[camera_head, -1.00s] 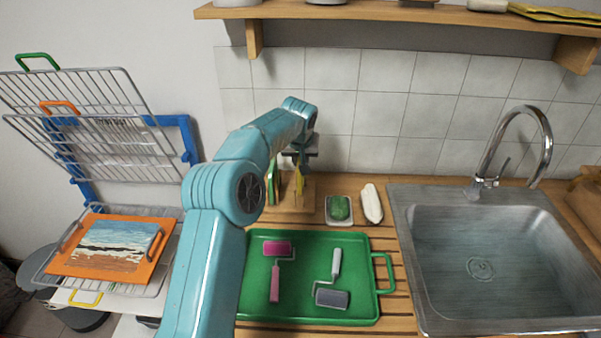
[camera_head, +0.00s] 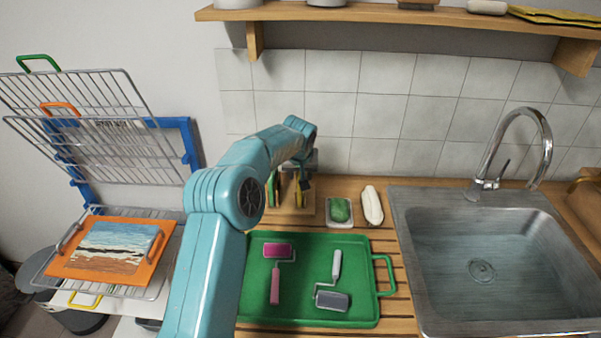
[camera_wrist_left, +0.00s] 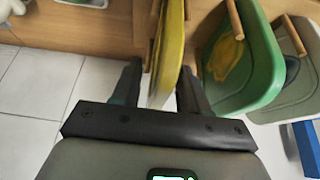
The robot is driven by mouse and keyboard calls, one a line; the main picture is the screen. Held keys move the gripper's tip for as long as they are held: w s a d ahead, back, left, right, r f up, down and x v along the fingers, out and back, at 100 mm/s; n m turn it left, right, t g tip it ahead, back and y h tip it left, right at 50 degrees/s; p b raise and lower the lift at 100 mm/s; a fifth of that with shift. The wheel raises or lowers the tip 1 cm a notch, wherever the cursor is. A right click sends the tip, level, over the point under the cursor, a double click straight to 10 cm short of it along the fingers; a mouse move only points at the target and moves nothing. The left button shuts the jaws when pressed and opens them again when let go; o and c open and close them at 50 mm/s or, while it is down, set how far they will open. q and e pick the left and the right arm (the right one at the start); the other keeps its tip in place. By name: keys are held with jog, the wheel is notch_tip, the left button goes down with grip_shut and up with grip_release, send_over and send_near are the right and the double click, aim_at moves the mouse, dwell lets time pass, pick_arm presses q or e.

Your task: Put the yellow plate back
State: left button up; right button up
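The yellow plate (camera_head: 299,198) stands on edge in the wooden rack (camera_head: 307,207) against the tiled wall. In the left wrist view the yellow plate (camera_wrist_left: 169,55) shows edge-on between the fingers of my left gripper (camera_wrist_left: 158,88). The fingers are apart, with a visible gap on the plate's left side, so the gripper is open around it. In the head view my left gripper (camera_head: 304,180) is partly hidden by its arm, low over the rack. My right gripper is not in view.
A green dish (camera_wrist_left: 262,75) and a pale dish (camera_wrist_left: 305,75) stand beside the plate. A green tray (camera_head: 308,256) with two rollers lies in front. A sponge dish (camera_head: 339,222), a white object (camera_head: 372,204) and the sink (camera_head: 480,205) are to the right.

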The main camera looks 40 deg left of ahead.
pick_arm(q)
jog(key=v, duration=0.5)
jog(key=b+v, duration=0.1)
jog(key=v, duration=0.5)
jog(key=shift+w+d+r, duration=0.1)
jog(key=shift+r, duration=0.5)
jog(key=shift+d, duration=0.1)
